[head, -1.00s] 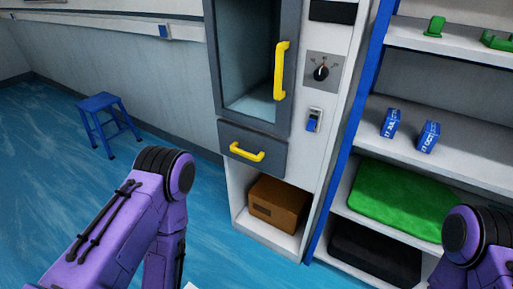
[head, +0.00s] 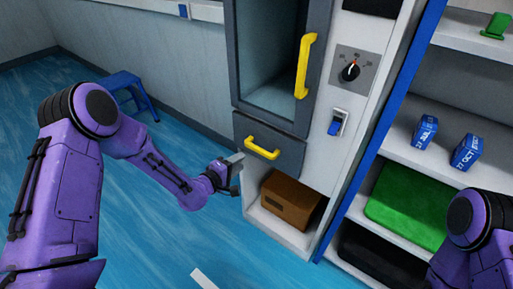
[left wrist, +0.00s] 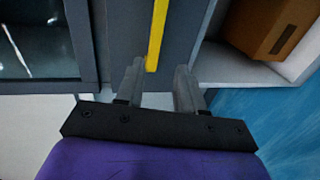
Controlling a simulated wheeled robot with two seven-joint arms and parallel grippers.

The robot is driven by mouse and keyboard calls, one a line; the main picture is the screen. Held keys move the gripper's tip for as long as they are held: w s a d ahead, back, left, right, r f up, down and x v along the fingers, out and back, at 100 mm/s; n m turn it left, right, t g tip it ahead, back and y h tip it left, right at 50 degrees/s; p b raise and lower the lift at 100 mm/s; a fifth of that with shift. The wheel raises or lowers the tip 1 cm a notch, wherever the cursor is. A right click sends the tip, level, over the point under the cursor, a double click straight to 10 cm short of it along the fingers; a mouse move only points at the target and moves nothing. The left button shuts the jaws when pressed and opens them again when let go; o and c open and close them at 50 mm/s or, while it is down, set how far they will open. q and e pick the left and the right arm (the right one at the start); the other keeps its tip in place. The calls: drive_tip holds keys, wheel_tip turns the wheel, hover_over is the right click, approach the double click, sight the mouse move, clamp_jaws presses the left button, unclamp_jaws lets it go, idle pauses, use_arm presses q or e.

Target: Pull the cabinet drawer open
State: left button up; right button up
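The grey cabinet drawer (head: 285,158) with its yellow handle (head: 262,149) sits below the cabinet's glass door. The drawer looks shut. My left gripper (head: 234,160) is just left of and slightly below the drawer handle in the head view. In the left wrist view, the gripper's two fingers (left wrist: 158,80) are apart with nothing between them. The yellow handle (left wrist: 156,35) lies ahead of the fingertips, nearer the left finger, and the drawer front (left wrist: 185,25) is behind it. Contact with the handle is not visible. My right arm shows at the lower right, but its gripper is out of view.
The glass door has a tall yellow handle (head: 305,66). A brown box (head: 290,200) sits in the open compartment under the drawer. A shelf with a green item (head: 408,208) stands to the right. A blue stool (head: 122,85) is at the left. Floor in front is mostly clear.

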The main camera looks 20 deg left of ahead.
sight(256, 149)
use_arm(q)
drive_tip(key=x, duration=1.1)
drive_tip(key=shift+r, duration=0.4)
clamp_jaws()
